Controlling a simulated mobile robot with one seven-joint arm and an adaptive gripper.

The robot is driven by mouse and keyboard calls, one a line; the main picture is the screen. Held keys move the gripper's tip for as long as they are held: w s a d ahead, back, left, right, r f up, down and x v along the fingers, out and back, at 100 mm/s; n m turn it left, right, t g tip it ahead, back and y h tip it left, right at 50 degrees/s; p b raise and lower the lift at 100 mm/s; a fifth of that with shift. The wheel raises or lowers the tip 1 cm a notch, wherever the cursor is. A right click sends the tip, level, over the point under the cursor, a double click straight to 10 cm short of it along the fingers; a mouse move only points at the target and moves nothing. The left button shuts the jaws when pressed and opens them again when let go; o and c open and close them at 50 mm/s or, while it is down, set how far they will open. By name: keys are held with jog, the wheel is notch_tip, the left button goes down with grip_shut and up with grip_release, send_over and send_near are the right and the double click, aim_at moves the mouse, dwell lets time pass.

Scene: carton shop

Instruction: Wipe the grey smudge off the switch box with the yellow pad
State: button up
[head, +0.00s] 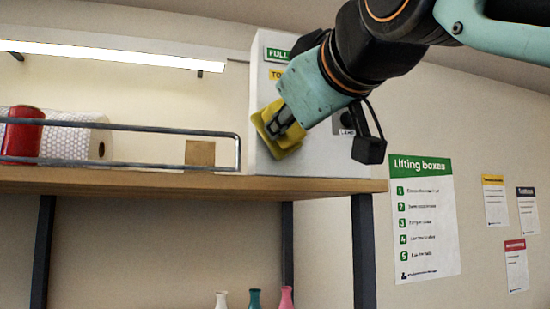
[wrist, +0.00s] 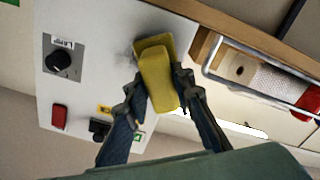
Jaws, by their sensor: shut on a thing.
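The white switch box (head: 322,158) stands at the right end of the wooden shelf; its face fills much of the wrist view (wrist: 85,90). My gripper (head: 281,121) is shut on the yellow pad (head: 268,118), which sits at the lower left of the box face. In the wrist view the pad (wrist: 157,80) is between my fingertips (wrist: 160,88), at or very near the face; contact is hard to tell. The grey smudge (wrist: 124,48) shows as a faint dark patch beside the pad, partly hidden by it. My gripper hides the smudge in the head view.
The box face carries a black knob (wrist: 60,60), a red switch (wrist: 59,117) and another dark knob (wrist: 99,128). A metal rail (head: 120,128) edges the shelf (head: 180,183) on the left, with a red can (head: 22,132), a bubble-wrap roll (head: 75,137) and a brown block (head: 200,153) behind it.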

jog(key=shift+w, duration=0.3)
jog(key=shift+w+d, duration=1.1)
jog(key=shift+d, duration=2.45)
jog(key=shift+s+a+b, duration=0.15)
jog(key=shift+s+a, duration=0.2)
jog(key=shift+a, duration=0.85)
jog(key=shift+s+a+b, duration=0.1)
jog(key=shift+s+a, duration=0.3)
jog(key=shift+a, duration=0.85)
jog(key=shift+s+a+b, duration=0.15)
jog(key=shift+s+a, duration=0.2)
jog(key=shift+a, duration=0.85)
jog(key=shift+s, duration=0.1)
jog(key=shift+b+v, duration=0.4)
jog(key=shift+v, duration=2.45)
jog(key=shift+r, duration=0.1)
